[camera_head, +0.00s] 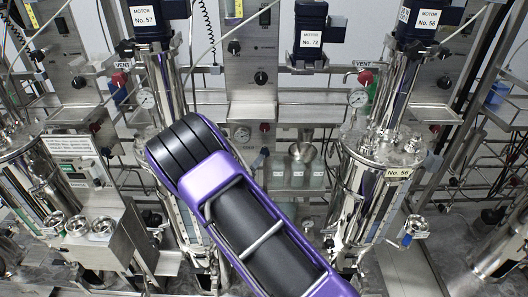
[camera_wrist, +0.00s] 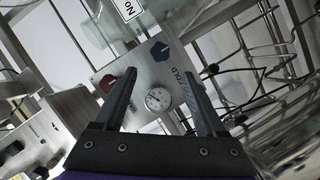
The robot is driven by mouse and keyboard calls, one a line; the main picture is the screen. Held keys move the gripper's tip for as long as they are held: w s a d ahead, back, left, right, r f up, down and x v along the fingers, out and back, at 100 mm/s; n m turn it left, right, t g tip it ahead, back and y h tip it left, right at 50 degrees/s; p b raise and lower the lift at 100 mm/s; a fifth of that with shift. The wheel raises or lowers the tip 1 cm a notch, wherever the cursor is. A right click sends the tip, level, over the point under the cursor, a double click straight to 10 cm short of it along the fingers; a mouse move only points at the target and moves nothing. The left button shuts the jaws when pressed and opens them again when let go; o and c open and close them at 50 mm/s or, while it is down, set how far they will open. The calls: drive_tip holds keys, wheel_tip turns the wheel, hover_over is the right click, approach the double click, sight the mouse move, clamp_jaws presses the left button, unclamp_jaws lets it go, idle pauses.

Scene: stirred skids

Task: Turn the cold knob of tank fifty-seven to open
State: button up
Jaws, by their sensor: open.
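In the wrist view a tilted metal panel carries a blue knob (camera_wrist: 160,50), a red knob (camera_wrist: 108,82) and a round dial gauge (camera_wrist: 158,99). Lettering that looks like the end of "COLD" shows to the right of the blue knob, partly behind a finger. My gripper (camera_wrist: 159,72) is open and empty, its two fingers in front of the panel. The blue knob shows beyond the fingertips, between their lines; contact cannot be told. In the head view the motor labelled No. 57 (camera_head: 146,18) stands at upper left; my purple arm hides most of the tank below.
Tank No. 56 (camera_head: 372,185) stands to the right in the head view, under its motor. A motor labelled No. 72 (camera_head: 309,40) is at the back middle. Metal frames and tubes crowd around. In the wrist view, dark cables and rails lie right of the panel.

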sight(263, 153)
drive_tip(key=x, duration=1.2)
clamp_jaws()
